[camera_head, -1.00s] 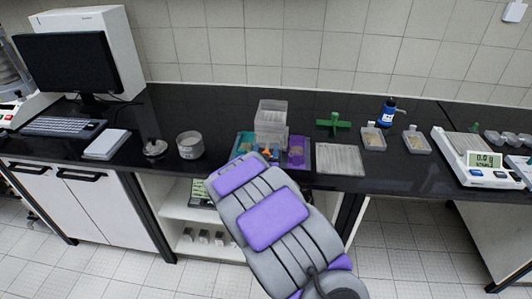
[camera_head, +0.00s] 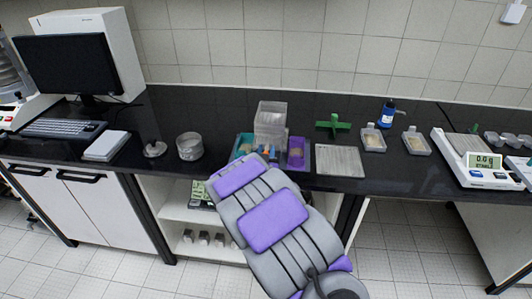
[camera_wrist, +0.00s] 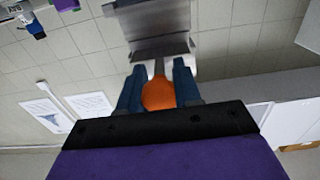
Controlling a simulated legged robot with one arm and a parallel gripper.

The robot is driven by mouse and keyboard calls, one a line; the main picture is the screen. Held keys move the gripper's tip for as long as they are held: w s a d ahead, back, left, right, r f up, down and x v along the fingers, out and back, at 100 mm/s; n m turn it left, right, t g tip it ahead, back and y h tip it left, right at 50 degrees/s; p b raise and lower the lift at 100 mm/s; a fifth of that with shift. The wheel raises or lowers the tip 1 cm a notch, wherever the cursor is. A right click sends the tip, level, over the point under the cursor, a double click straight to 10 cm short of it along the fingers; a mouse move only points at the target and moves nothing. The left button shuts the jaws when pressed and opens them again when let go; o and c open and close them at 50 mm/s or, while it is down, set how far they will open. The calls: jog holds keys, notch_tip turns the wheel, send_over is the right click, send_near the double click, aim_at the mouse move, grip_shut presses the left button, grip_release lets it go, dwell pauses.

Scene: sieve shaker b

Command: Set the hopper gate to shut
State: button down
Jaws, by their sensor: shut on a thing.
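An orange knob (camera_wrist: 158,94) on a short stem sits between the two dark blue fingers of my gripper (camera_wrist: 158,88) in the wrist view. The fingers are shut on it. The stem leads to a grey plate-like part (camera_wrist: 160,48), which appears to be the gate, at a pale hopper body (camera_wrist: 150,18). In the head view the hopper (camera_head: 270,122) is a clear, boxy thing on the counter. My gripper (camera_head: 268,154) is at its front, low down, mostly hidden by my own arm. How far the gate is open cannot be read clearly.
A teal tray (camera_head: 243,147) and a purple tray (camera_head: 297,152) flank the hopper. A grey plate (camera_head: 340,160), a green cross-shaped part (camera_head: 333,125) and a metal pot (camera_head: 189,146) stand nearby on the black counter (camera_head: 220,115). A scale (camera_head: 478,160) is at the right.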

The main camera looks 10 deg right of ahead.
aim_at(267, 144)
jog(key=shift+w, duration=0.15)
jog(key=p+x, duration=0.2)
jog(key=x, duration=0.3)
jog(key=shift+p, duration=0.3)
jog(key=shift+r, duration=0.1)
jog(key=c, duration=1.2)
grip_release()
jog(key=shift+c, duration=0.2)
jog(key=o, duration=0.3)
jog(key=shift+w, duration=0.2)
jog(key=shift+o, duration=0.8)
jog(key=shift+s, duration=0.15)
